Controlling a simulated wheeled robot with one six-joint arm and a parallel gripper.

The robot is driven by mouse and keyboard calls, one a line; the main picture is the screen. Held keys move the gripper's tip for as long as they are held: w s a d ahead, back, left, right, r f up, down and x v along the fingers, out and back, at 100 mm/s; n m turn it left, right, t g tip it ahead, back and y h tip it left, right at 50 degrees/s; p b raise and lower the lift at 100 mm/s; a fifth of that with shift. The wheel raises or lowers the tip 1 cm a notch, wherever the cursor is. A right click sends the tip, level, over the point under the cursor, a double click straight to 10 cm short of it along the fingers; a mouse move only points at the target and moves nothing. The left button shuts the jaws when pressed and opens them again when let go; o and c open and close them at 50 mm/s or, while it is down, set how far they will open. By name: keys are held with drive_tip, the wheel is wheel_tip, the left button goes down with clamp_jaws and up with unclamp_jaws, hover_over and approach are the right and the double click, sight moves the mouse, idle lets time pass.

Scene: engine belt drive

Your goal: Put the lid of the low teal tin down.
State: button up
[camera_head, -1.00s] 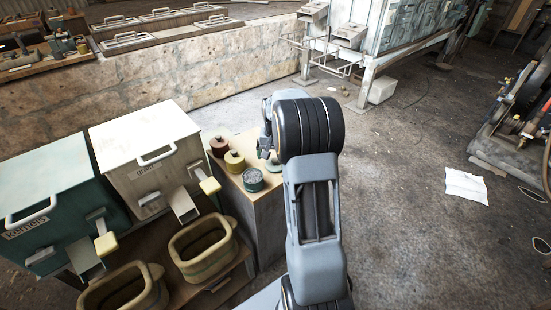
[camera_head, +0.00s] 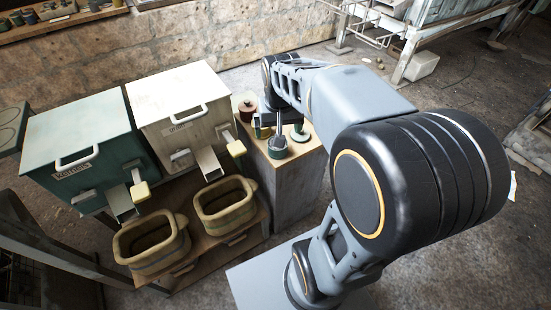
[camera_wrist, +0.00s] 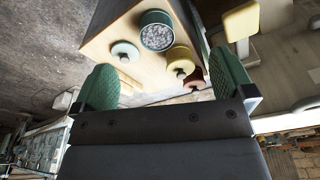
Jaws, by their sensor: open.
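The low teal tin (camera_head: 278,148) stands uncovered on the wooden stand. In the wrist view the teal tin (camera_wrist: 157,31) shows grey-white grainy contents. Its lid (camera_head: 300,133), a pale teal disc with a small knob on top, lies flat on the stand beside the tin. The lid also shows in the wrist view (camera_wrist: 125,50), apart from both fingers. My gripper (camera_wrist: 163,65) is open and empty, with green pads spread wide. In the head view it hangs above the tins, partly hiding the yellow tin.
A yellow tin (camera_wrist: 181,58) and a red tin (camera_head: 247,109) stand close by on the stand (camera_head: 292,187). Left of it are a white bin (camera_head: 181,112) and a teal bin (camera_head: 75,135) with chutes. Two baskets sit below them.

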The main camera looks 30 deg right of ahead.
drive_tip(key=s+a+f+n+t, duration=0.1)
drive_tip(key=s+a+f+n, duration=0.1)
drive_tip(key=s+a, duration=0.3)
drive_tip(key=shift+s+a+f+n, duration=0.3)
drive_tip(key=shift+s+n, duration=0.2)
drive_tip(key=shift+s, duration=1.5)
